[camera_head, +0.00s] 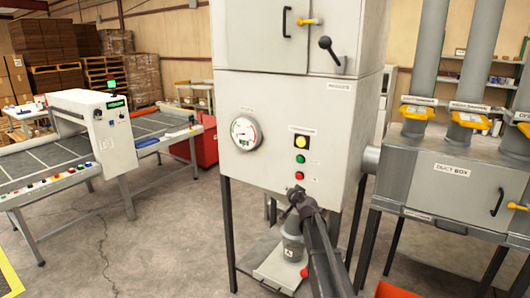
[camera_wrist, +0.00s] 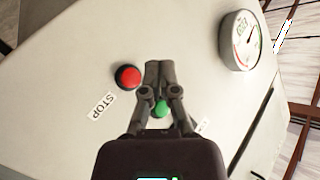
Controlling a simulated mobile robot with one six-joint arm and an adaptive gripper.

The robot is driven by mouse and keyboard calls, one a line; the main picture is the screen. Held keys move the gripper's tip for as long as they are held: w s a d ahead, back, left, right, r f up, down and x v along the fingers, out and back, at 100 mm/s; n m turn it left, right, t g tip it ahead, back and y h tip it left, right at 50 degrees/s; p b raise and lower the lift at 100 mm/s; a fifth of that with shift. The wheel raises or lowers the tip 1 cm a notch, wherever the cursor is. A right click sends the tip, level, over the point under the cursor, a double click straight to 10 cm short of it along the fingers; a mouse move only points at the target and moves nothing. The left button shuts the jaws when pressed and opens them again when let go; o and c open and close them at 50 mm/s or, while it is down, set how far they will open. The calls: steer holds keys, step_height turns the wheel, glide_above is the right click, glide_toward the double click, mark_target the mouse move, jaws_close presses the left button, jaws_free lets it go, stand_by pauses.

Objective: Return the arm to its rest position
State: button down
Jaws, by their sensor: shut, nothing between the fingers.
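My gripper (camera_head: 294,192) is in front of the grey-white machine cabinet (camera_head: 245,95), just below its red button (camera_head: 299,175). Its fingers are shut with nothing between them. In the wrist view the closed fingertips (camera_wrist: 159,68) point at the panel, with the red button (camera_wrist: 127,77) to their left. A green button (camera_wrist: 160,108) shows partly between the finger linkages. A STOP label (camera_wrist: 102,105) is next to the red button. Whether the fingertips touch the panel cannot be told. My arm (camera_head: 322,250) reaches up from the bottom of the head view.
The cabinet also carries a round gauge (camera_head: 245,132), a yellow button (camera_head: 301,142) and a black lever (camera_head: 329,50). A duct box (camera_head: 450,188) with pipes stands at right. A conveyor machine (camera_head: 95,130) is at left. Open concrete floor (camera_head: 150,245) lies between.

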steer(key=s+a+f+n+g+y, duration=0.1)
steer(key=s+a+f+n+g, duration=0.15)
steer(key=s, duration=0.25)
steer(key=s+a+f+n+g, duration=0.1)
steer(key=s+f+g, duration=0.15)
steer(key=s, duration=0.35)
steer(key=s+d+f+g+h, duration=0.1)
steer(key=s+f+g, duration=0.2)
steer(key=s, duration=0.7)
steer(key=s+d+f+g+h, duration=0.1)
steer(key=s+d+f+g, duration=0.1)
steer(key=s, duration=0.8)
steer(key=s+d+f+n+g+h, duration=0.1)
steer(key=s+f+g, duration=0.4)
steer(key=s, duration=0.6)
steer(key=shift+d+h, duration=0.6)
steer(key=shift+d, duration=0.1)
steer(key=shift+w, duration=0.1)
steer(key=shift+d, duration=0.1)
